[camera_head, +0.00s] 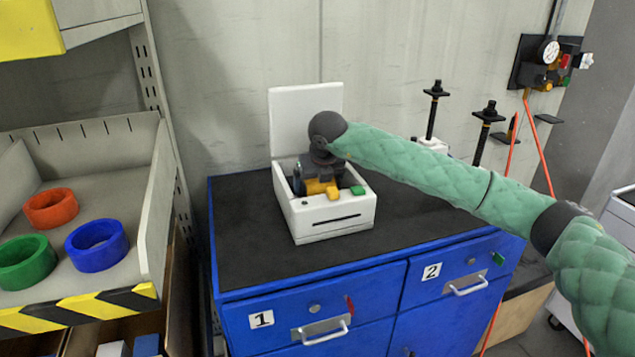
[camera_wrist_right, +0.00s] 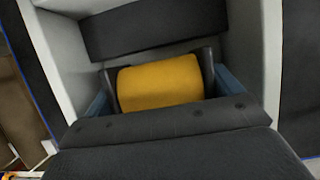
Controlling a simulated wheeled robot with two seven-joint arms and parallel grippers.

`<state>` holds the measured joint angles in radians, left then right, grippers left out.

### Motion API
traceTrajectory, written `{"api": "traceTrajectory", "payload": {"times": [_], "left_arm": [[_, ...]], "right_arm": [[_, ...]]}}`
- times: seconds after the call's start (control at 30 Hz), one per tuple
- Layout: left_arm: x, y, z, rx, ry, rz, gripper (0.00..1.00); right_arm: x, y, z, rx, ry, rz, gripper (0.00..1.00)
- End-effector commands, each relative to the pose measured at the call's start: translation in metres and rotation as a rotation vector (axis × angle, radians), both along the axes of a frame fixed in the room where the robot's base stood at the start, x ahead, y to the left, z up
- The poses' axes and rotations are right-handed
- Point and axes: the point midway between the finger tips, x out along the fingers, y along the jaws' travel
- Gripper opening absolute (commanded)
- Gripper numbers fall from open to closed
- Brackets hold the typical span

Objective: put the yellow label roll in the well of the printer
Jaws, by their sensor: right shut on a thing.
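The white printer (camera_head: 330,226) stands on the dark top of the blue cabinet with its lid (camera_head: 303,100) raised upright. My right gripper (camera_head: 318,184) reaches down into its open well and is shut on the yellow label roll (camera_head: 322,188). In the right wrist view the yellow roll (camera_wrist_right: 160,82) lies crosswise between the fingers, with the printer's pale walls (camera_wrist_right: 65,45) around it. The gripper and the front wall partly hide the roll, and I cannot tell whether it touches the well's floor. My left gripper is not in view.
Red (camera_head: 51,208), green (camera_head: 27,261) and blue (camera_head: 97,245) rolls lie on the shelf at left. Two black screw jacks (camera_head: 433,110) (camera_head: 486,133) stand behind my right arm. The blue cabinet (camera_head: 330,290) has bare dark top (camera_head: 243,230) left of the printer.

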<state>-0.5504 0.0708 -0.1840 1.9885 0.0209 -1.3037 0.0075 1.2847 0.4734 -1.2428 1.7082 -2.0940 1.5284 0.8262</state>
Motion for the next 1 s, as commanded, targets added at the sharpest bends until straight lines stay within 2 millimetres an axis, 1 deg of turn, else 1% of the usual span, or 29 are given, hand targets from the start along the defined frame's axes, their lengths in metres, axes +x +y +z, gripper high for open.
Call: {"api": "traceTrajectory", "payload": {"times": [0.17, 0.47, 0.5, 0.53, 0.93, 0.97, 1.0], "left_arm": [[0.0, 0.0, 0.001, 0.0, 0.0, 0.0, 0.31], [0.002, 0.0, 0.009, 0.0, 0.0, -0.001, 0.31], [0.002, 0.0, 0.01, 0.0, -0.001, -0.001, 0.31], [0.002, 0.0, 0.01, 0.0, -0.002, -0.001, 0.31], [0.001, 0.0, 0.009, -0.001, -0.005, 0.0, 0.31], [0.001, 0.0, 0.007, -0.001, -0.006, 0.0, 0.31], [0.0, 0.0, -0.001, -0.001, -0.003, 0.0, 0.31]], "right_arm": [[0.0, 0.0, 0.0, 0.0, -0.001, 0.0, 0.61], [0.0, 0.0, -0.001, 0.0, -0.001, 0.0, 0.61], [0.0, 0.0, -0.001, 0.0, 0.0, 0.0, 0.97], [0.0, 0.0, -0.001, 0.0, 0.0, 0.0, 1.0], [0.0, 0.0, 0.001, 0.0, 0.0, 0.0, 1.0], [0.0, 0.0, 0.002, 0.0, 0.0, 0.0, 1.0], [-0.001, 0.0, 0.003, 0.0, -0.001, 0.0, 1.0]]}}
